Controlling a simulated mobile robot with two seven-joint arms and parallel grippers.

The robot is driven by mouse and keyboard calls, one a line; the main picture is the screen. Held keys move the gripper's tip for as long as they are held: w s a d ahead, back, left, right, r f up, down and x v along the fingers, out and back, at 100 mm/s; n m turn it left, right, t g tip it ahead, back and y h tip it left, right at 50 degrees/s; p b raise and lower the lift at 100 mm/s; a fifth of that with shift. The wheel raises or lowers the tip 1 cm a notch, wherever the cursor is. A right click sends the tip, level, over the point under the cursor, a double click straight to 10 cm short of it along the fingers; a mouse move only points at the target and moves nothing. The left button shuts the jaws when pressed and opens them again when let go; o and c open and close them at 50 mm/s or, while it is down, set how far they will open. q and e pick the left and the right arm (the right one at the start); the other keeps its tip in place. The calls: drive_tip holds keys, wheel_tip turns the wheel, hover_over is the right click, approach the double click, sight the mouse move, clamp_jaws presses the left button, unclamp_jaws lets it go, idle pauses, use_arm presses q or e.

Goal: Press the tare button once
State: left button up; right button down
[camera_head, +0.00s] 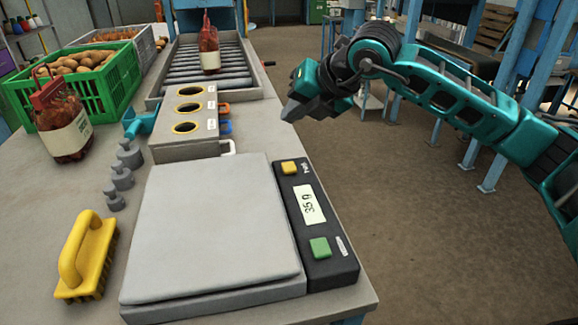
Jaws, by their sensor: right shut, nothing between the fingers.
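The bench scale has a bare grey platform (215,230) and a dark control panel (325,270) along its right side. Its lit display (309,204) seems to read 35 g. A yellow button (290,168) sits at the far end of the panel and a green button (320,247) at the near end. Each has a small label beside it, too small to read surely, so I cannot tell which is tare. My right gripper (292,108) is shut and empty, in the air beyond the panel and right of the bench, apart from both buttons. My left gripper is not in view.
A box with round holes (168,152) stands behind the scale. Grey weights (122,178) and a yellow-handled brush (85,255) lie left of it. A filled red sack (60,125), a green crate (125,75) and a roller conveyor (240,65) are farther back.

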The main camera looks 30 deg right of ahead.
drive_tip(key=b, duration=0.4)
hover_over(293, 168)
wheel_tip(293, 168, down, 7)
drive_tip(key=shift+d+f, duration=0.1)
drive_tip(key=shift+f+b, duration=0.35)
drive_tip(key=shift+b, duration=0.1)
drive_tip(key=shift+f, duration=0.25)
drive_tip(key=shift+b, duration=0.3)
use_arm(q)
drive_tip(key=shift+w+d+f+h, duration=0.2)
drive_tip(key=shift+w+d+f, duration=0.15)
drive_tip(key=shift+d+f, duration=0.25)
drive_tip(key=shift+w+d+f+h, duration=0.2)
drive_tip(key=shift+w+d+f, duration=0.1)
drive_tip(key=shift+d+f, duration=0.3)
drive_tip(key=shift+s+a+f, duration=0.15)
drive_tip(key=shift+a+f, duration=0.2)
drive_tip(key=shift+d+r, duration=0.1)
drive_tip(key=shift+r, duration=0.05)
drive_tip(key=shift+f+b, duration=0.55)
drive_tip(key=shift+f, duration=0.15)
use_arm(e)
drive_tip(key=shift+f, duration=0.4)
